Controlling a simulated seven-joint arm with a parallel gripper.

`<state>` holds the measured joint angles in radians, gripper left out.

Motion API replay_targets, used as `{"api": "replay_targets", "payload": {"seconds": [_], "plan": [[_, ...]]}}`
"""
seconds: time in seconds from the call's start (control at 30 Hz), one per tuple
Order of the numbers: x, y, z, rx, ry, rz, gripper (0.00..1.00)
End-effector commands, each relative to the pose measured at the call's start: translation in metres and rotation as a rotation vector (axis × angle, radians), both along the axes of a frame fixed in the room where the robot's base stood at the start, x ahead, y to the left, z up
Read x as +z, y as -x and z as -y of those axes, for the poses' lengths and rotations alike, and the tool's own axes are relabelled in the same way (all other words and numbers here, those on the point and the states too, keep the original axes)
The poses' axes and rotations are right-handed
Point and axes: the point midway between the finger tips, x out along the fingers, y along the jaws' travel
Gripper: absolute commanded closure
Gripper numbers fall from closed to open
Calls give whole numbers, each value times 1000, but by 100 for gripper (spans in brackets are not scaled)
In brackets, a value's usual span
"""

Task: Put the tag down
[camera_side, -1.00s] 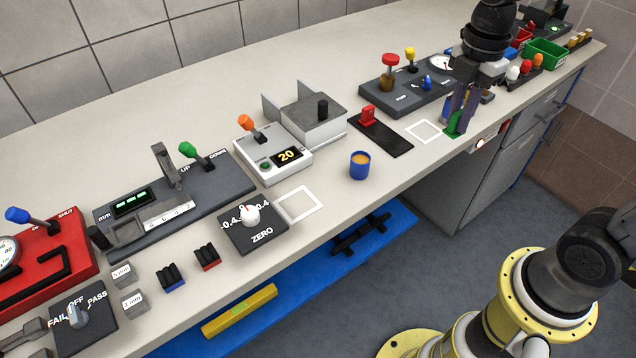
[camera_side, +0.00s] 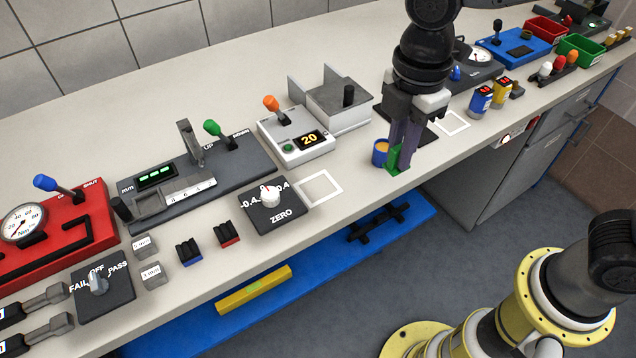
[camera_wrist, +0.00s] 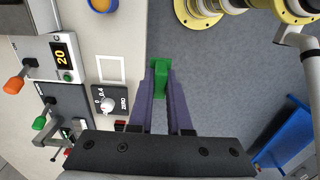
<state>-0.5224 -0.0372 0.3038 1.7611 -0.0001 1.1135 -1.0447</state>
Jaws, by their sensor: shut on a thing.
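The green tag (camera_side: 393,158) is held upright between the purple fingers of my gripper (camera_side: 399,164), beside the blue cup near the bench's front edge. In the wrist view the tag (camera_wrist: 159,82) shows between the two fingertips (camera_wrist: 160,98), with the floor behind it. I cannot tell whether its lower end touches the bench. The fingers hide part of the tag in the side view.
A blue cup (camera_side: 380,150) with orange contents stands just left of the fingers. A white square outline (camera_side: 331,199) lies left of it, beside the ZERO dial box (camera_side: 277,212). Another white outline (camera_side: 464,121) lies to the right. Bare bench lies between cup and left outline.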

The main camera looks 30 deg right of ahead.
Motion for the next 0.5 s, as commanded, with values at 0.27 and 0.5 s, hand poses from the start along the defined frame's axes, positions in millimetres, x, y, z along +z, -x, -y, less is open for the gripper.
{"api": "replay_targets", "payload": {"seconds": [0.27, 0.5], "plan": [[-24, -44, -27, 5, 2, -3, 100], [-54, -85, -50, 4, 2, -4, 100]]}}
